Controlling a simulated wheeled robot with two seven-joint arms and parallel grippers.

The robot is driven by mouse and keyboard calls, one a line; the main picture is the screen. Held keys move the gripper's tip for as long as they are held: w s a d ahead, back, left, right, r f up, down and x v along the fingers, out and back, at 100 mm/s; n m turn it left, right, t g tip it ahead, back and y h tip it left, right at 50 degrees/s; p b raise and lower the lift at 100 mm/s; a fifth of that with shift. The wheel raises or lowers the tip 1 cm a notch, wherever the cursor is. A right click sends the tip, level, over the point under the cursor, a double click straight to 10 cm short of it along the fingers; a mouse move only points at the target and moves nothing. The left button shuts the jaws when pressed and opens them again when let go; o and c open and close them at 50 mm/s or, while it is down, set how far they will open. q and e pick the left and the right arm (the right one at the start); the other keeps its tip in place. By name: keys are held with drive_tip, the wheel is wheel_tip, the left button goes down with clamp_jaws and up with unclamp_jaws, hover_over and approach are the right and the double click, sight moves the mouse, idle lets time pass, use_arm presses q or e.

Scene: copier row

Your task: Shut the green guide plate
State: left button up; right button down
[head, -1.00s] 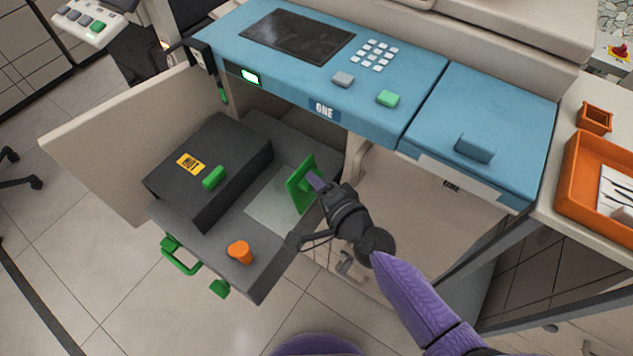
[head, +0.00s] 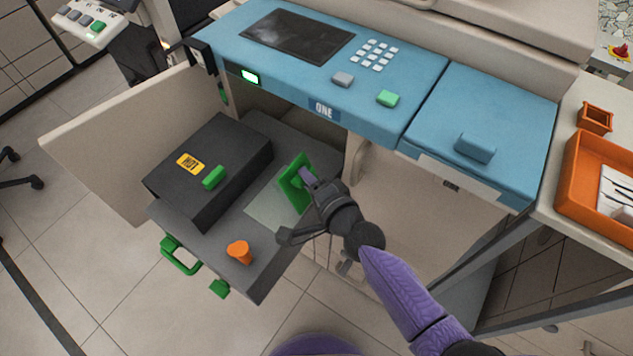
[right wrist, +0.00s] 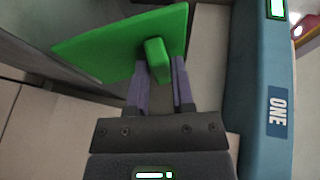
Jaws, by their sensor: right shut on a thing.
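The green guide plate (head: 293,181) stands tilted up from the grey pulled-out drawer (head: 262,275), beside a pale sheet-like area (head: 268,214). My right gripper (head: 305,178) is shut on the small green tab of the plate. In the right wrist view the plate (right wrist: 110,45) spreads above the fingers, and its tab (right wrist: 157,60) sits between the two purple fingertips (right wrist: 160,75). My left gripper is not in view.
A black box with a yellow HOT label (head: 190,163) and an orange knob (head: 239,251) are on the drawer. The open cream door (head: 110,145) stands at left. The blue control panel (head: 300,65) overhangs behind. An orange tray (head: 590,185) is at right.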

drive_tip(key=shift+w+a+r, duration=0.15)
drive_tip(key=shift+w+r, duration=0.05)
drive_tip(key=shift+r, duration=0.05)
drive_tip(key=c, duration=0.6)
unclamp_jaws()
drive_tip(key=shift+a, duration=0.1)
use_arm(q)
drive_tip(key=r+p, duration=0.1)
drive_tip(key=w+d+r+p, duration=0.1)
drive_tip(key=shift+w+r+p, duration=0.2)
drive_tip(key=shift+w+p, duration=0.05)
drive_tip(key=shift+p, duration=0.1)
use_arm(e)
drive_tip(key=shift+o, duration=0.2)
drive_tip(key=v, duration=1)
drive_tip(key=shift+f, duration=0.1)
